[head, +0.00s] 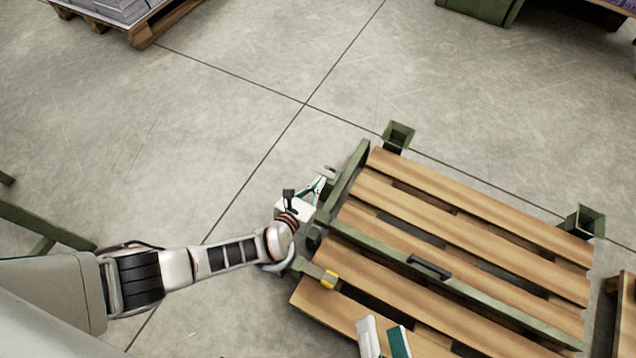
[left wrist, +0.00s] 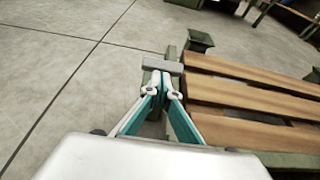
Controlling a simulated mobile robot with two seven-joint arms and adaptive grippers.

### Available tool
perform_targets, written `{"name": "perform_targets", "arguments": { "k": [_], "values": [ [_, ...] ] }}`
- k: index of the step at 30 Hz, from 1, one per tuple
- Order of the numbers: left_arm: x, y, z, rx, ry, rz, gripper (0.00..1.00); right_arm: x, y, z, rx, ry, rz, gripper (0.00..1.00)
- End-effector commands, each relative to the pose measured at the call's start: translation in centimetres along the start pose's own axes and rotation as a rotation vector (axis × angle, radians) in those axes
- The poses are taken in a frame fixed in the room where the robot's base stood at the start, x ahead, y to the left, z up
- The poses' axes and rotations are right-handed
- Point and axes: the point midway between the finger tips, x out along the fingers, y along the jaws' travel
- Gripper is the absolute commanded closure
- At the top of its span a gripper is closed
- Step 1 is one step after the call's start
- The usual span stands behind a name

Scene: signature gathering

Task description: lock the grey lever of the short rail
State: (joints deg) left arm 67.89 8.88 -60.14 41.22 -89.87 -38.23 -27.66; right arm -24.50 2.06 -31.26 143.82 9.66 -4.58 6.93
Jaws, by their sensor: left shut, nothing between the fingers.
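The short rail (head: 352,182) is a green bar along the left end of the wooden pallet. Its grey lever (left wrist: 162,66) shows in the left wrist view as a grey crossbar just beyond my fingertips; in the head view it is small at the rail's outer side (head: 328,171). My left gripper (head: 321,182) is shut and empty, its tips at or very near the lever; I cannot tell if they touch. The same fingers show in the left wrist view (left wrist: 161,82). My right gripper (head: 384,328) shows partly at the bottom edge, fingers apart and empty.
A long green rail (head: 480,288) with a black handle (head: 430,266) crosses the slatted pallet (head: 470,230). Green corner posts (head: 398,136) stand at the far side.

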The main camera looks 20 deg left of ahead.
Motion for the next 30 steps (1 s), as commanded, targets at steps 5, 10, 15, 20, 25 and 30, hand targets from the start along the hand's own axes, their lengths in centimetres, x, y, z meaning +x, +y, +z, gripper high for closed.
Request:
{"name": "perform_targets", "arguments": {
  "k": [5,10,15,20,25,30],
  "values": [
    [0.0,0.0,0.3,-0.001,0.007,0.001,1.0,0.0,-0.2,-0.3,-0.019,0.003,-0.003,0.6],
    [0.0,0.1,0.9,0.0,0.033,0.001,1.0,0.0,0.1,-0.7,-0.089,-0.007,-0.001,0.6],
    [-0.1,0.0,0.6,0.0,0.05,0.001,1.0,-0.1,0.7,-0.7,-0.134,-0.021,0.005,0.6],
    [-0.2,0.0,0.8,-0.001,0.065,0.0,1.0,-0.2,0.7,-0.8,-0.171,-0.025,0.002,0.6],
    [-0.2,0.0,1.0,-0.001,0.08,0.001,1.0,-0.3,0.8,-0.9,-0.212,-0.035,0.001,0.6],
    [-0.2,0.1,1.4,-0.001,0.105,0.002,1.0,-0.3,1.1,-1.7,-0.264,-0.031,0.008,0.6]
  ]
}}
